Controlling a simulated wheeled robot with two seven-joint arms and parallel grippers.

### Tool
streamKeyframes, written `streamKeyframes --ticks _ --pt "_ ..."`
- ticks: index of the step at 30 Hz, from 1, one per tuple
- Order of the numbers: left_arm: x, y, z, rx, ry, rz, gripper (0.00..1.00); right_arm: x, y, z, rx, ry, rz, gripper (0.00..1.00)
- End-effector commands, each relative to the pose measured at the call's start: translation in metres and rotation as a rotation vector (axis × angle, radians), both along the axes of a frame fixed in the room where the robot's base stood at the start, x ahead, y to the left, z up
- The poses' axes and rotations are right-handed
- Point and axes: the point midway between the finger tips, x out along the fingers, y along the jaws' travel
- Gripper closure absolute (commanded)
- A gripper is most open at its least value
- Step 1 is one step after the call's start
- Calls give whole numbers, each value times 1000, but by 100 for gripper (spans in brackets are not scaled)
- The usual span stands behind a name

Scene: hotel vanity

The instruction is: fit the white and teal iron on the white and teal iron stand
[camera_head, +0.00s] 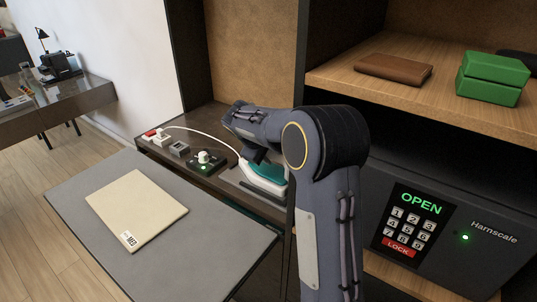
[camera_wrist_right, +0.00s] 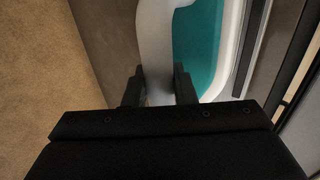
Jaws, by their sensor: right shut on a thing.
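The white and teal iron (camera_head: 266,173) is on the dark counter at the middle of the head view, partly behind my right arm. A white cord runs from it to the left. My right gripper (camera_head: 252,156) is shut on its white handle. In the right wrist view my right gripper (camera_wrist_right: 158,88) has a finger on each side of the white handle (camera_wrist_right: 154,40), with a teal surface (camera_wrist_right: 197,42) and white rim beside it. I cannot tell the stand apart from the iron, nor whether they touch. My left gripper is not in view.
A beige folder (camera_head: 135,210) lies on the grey pull-out surface (camera_head: 75,200). A safe (camera_head: 470,245) stands right, below a shelf with a brown wallet (camera_head: 393,68) and green box (camera_head: 492,80).

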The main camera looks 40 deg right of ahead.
Motion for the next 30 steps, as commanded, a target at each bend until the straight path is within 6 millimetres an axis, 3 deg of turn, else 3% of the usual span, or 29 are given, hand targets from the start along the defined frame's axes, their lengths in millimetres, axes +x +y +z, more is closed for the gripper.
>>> streamKeyframes --ticks 4,5,11,20,30 --pt "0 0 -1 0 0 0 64 1 -1 0 -2 -4 0 100" --pt "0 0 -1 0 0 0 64 1 0 0 -2 -4 0 75" --pt "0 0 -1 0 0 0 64 0 0 -1 -1 -3 0 51" --pt "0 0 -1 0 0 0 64 -1 2 -1 1 2 0 51" --pt "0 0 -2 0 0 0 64 -7 30 45 0 -5 3 51"
